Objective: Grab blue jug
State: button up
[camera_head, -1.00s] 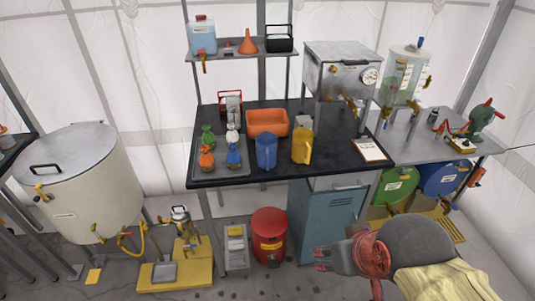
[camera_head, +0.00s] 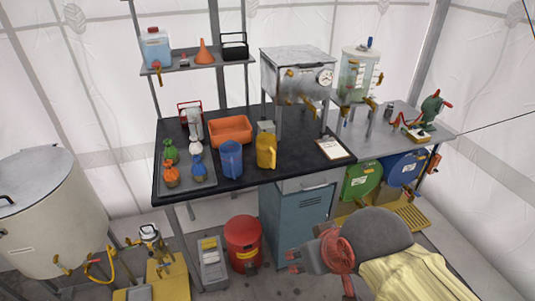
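The blue jug (camera_head: 230,160) stands upright on the black table (camera_head: 300,155), near its front edge. A yellow jug (camera_head: 266,152) stands just to its right, with a small gap. My gripper (camera_head: 294,262) is at the lower middle right, in front of and below the table top, apart from the blue jug. The blue jug's far side is hidden.
An orange bin (camera_head: 231,130) sits behind the blue jug. A clipboard (camera_head: 333,149) lies to the right. A red bucket (camera_head: 243,243) and a blue-grey cabinet (camera_head: 297,214) stand below.

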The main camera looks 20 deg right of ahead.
aim_at(231, 153)
jog(key=i+j+z, duration=0.1)
jog(key=z, duration=0.25)
jog(key=i+j+z, duration=0.2)
jog(key=z, duration=0.15)
jog(key=i+j+z, duration=0.15)
jog(key=z, duration=0.2)
jog(key=j, duration=0.05)
